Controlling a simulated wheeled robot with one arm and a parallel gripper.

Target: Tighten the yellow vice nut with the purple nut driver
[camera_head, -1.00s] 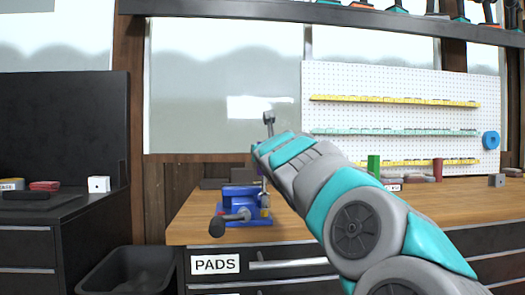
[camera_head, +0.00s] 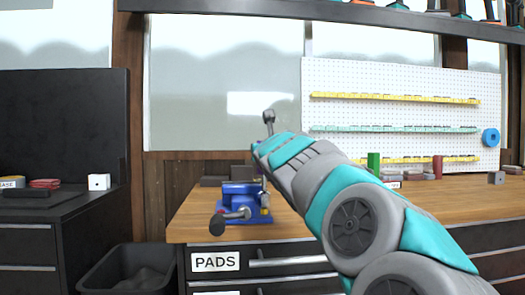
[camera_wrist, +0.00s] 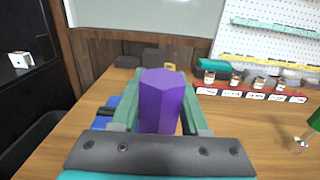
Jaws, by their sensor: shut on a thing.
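The purple nut driver (camera_wrist: 160,100) stands between the two green fingers of my gripper (camera_wrist: 158,112), which is shut on it. In the head view, a small purple part of the driver (camera_head: 265,199) shows beside the right side of the blue vice (camera_head: 238,201). The vice sits on the wooden bench's left front corner; only its blue edge (camera_wrist: 104,116) shows at left in the wrist view. My arm hides most of my gripper in the head view.
Dark blocks (camera_wrist: 155,56) lie behind the vice. Labelled jars (camera_wrist: 233,80) stand on a red-fronted rack to the right. A black bin (camera_head: 128,270) is below left.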

